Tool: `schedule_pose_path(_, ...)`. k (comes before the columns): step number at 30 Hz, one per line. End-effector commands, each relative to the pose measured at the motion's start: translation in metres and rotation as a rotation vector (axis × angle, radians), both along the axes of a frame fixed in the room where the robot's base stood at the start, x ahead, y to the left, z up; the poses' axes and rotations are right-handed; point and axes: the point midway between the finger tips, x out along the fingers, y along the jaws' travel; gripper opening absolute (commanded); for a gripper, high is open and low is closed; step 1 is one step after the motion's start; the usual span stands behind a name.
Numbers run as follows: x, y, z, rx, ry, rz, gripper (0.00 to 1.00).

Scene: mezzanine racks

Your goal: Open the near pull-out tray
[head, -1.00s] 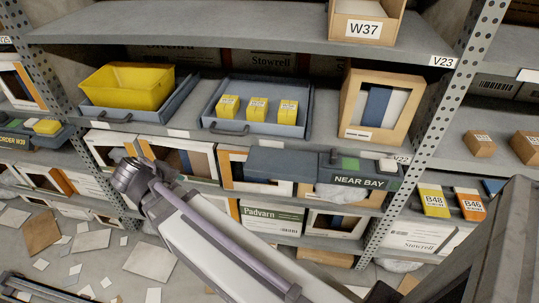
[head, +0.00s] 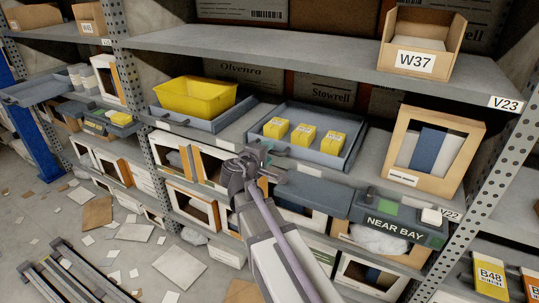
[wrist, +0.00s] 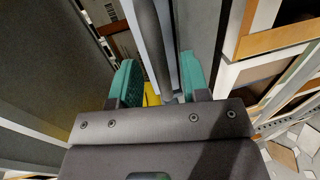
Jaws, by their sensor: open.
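On the middle shelf, two grey pull-out trays show in the head view. The right one (head: 345,152), with three yellow boxes on it, is the nearer to the NEAR BAY sign. The left one (head: 238,117) holds a yellow bin. Both look pushed in; I cannot tell which is the near one. My gripper (head: 277,172) is just in front of and below the right tray's front left corner, partly hiding its handle. In the wrist view my gripper (wrist: 157,77) is open, its teal fingers apart, with a dark grey bar beyond or between them. Contact cannot be told.
A dark NEAR BAY ledge (head: 393,229) juts out right of my gripper. Framed boxes (head: 435,150) stand at right and on the shelf below. A perforated rack post (head: 490,165) rises at right. Cards litter the floor (head: 175,270).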

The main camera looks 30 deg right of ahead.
Motion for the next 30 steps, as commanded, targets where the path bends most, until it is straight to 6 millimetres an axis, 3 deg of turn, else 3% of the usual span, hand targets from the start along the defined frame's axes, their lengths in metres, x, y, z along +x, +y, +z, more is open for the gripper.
schedule_pose_path(4, 0.011, -0.015, -0.005, 0.000, 0.000, 0.000, 0.42)
schedule_pose_path(12, 0.011, -0.017, -0.004, 0.000, 0.000, 0.001, 0.42)
schedule_pose_path(25, 0.011, -0.017, -0.004, 0.000, 0.000, 0.001, 0.01)
schedule_pose_path(30, 0.011, -0.017, -0.004, 0.000, 0.000, 0.001, 0.00)
